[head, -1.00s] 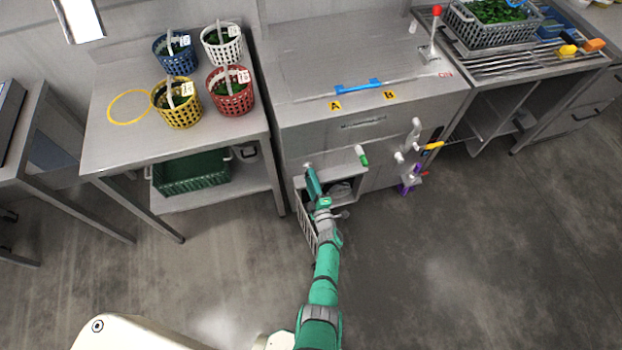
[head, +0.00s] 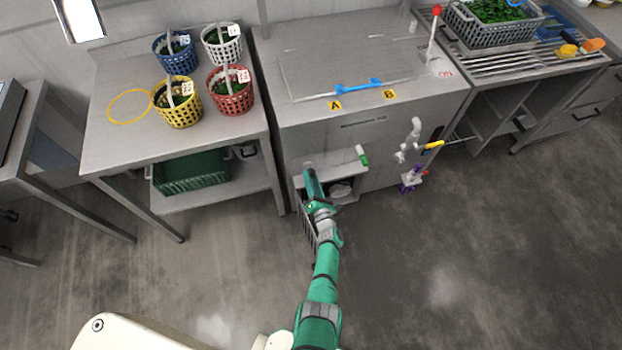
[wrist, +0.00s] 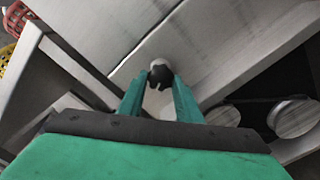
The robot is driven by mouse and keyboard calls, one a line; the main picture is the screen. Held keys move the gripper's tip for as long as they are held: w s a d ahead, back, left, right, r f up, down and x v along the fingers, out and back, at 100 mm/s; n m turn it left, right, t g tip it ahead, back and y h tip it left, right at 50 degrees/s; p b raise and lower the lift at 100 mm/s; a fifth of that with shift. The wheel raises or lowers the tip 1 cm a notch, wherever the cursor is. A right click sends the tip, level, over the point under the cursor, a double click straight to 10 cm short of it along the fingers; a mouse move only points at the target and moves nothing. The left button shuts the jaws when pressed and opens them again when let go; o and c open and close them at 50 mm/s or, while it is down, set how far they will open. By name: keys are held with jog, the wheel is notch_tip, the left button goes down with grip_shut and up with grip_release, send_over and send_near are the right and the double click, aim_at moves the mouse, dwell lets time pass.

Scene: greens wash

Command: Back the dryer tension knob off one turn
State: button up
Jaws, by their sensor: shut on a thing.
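The dryer tension knob (wrist: 160,66) is a small light-capped, dark-bodied knob on a steel panel in the wrist view. My gripper (wrist: 160,90) has its two green fingers closed on the knob's sides. In the head view my gripper (head: 310,173) reaches the left front of the steel dryer cabinet (head: 345,132), beside an open bay. The knob is hidden behind my gripper there. Any mark showing how far the knob is turned cannot be made out.
A green-tipped handle (head: 363,156) sticks out to the right of my gripper. A table with a yellow basket (head: 178,106) and other baskets stands left. The floor in front is clear.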

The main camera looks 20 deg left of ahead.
jog(key=n, duration=0.6)
jog(key=shift+d+f, duration=0.1)
jog(key=shift+n, duration=0.4)
jog(key=o, duration=1)
jog(key=shift+o, duration=0.2)
jog(key=v, duration=1)
jog(key=shift+s+d, duration=0.25)
jog(key=shift+s, duration=0.05)
